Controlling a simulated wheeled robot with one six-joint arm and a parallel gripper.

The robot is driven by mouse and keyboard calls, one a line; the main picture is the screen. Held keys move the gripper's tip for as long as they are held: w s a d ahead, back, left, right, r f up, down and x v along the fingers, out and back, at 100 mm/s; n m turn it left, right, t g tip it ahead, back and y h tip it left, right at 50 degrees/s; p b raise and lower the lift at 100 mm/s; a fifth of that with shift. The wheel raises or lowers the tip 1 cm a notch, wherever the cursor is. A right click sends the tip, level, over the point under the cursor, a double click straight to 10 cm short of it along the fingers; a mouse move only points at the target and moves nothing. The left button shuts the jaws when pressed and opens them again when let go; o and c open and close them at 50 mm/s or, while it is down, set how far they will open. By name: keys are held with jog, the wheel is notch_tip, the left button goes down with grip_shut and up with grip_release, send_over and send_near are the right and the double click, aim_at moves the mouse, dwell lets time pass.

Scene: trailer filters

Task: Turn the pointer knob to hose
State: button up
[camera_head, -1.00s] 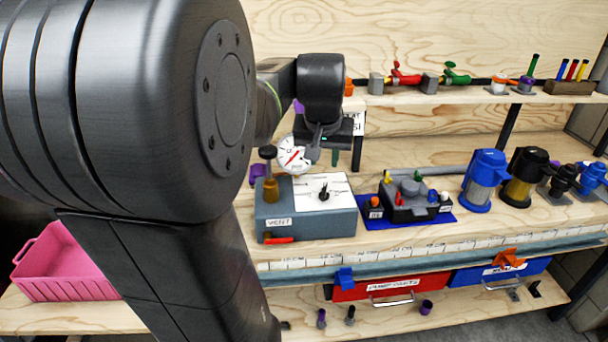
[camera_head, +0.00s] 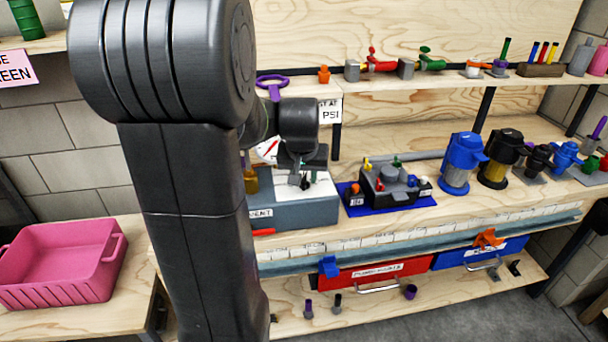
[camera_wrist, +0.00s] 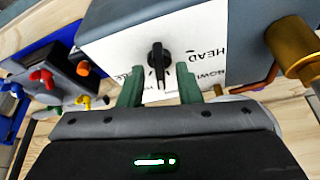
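The black pointer knob (camera_wrist: 157,58) stands on the white label plate (camera_wrist: 205,45) of a grey box (camera_head: 300,214). In the wrist view its long axis runs up and down the picture. The word HEAD is readable on the plate; another word is partly covered by the right finger, and a label by the left finger is mostly hidden.
A brass fitting (camera_wrist: 292,48) rises from the box beside the plate. A white gauge (camera_head: 267,150) stands behind the box. A dark manifold with coloured knobs (camera_head: 390,184) sits on a blue mat to the right, and a blue filter housing (camera_head: 458,163) stands farther right.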

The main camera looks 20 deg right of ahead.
grip_shut()
jog(key=m+h+b, duration=0.1)
jog(key=m, duration=0.2)
jog(key=shift+w+a+f+g+b, duration=0.1)
jog(key=shift+g+b, duration=0.2)
jog(key=shift+g, duration=0.1)
jog(key=shift+m+b, duration=0.4)
jog(key=shift+m, duration=0.5)
jog(key=shift+h, duration=0.3)
grip_release()
jog(key=shift+g, duration=0.3)
